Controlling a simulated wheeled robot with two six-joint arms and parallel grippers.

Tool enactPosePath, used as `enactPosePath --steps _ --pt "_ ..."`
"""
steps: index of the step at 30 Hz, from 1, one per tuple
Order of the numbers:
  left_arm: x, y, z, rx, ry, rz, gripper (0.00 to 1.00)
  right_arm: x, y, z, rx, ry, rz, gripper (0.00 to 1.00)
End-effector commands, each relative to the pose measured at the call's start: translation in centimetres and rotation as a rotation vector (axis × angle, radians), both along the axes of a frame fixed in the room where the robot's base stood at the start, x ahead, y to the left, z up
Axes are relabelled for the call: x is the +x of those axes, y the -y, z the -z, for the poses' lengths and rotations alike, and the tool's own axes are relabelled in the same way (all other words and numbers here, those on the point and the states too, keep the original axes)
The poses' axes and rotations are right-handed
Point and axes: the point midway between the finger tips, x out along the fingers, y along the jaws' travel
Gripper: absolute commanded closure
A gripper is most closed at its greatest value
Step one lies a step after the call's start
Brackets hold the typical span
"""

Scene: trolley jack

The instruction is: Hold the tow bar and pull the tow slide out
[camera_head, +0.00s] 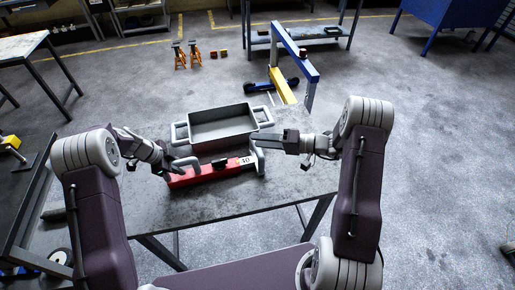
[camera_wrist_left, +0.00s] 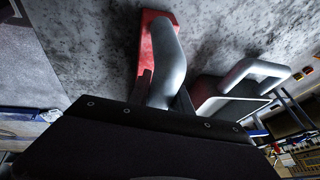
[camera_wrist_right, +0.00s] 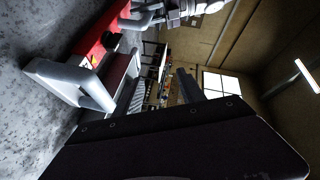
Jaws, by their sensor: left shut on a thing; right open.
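The red tow bar (camera_head: 205,174) lies on the workbench, with a black block and a "40" label on top. A grey curved handle stands at its left end. My left gripper (camera_head: 168,168) is shut on this handle (camera_wrist_left: 170,62), which shows between its fingers in the left wrist view. A grey upright handle (camera_head: 258,157), apparently of the tow slide, is at the right end, close against the red body. It shows as a grey loop (camera_wrist_right: 65,80) in the right wrist view. My right gripper (camera_head: 262,140) is open beside the top of it; whether they touch I cannot tell.
A grey tray (camera_head: 222,140) with two side handles stands just behind the tow bar. The workbench (camera_head: 285,185) is bare in front and to the right. A blue and yellow hoist (camera_head: 282,85) and orange stands (camera_head: 180,57) are on the floor beyond.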

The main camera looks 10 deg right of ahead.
Motion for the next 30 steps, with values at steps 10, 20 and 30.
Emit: enactPosePath --steps 10,20,30 --pt "0.0 0.1 0.0 0.000 -0.001 0.000 1.00 -1.8 9.0 9.5 0.139 -0.177 0.282 0.53" --pt "0.0 0.1 0.0 -0.001 -0.002 0.001 1.00 0.4 6.4 9.9 0.137 -0.177 0.276 0.53" --pt "-0.1 0.1 0.0 -0.001 -0.002 0.001 1.00 5.2 1.1 10.9 0.136 -0.177 0.278 0.53"
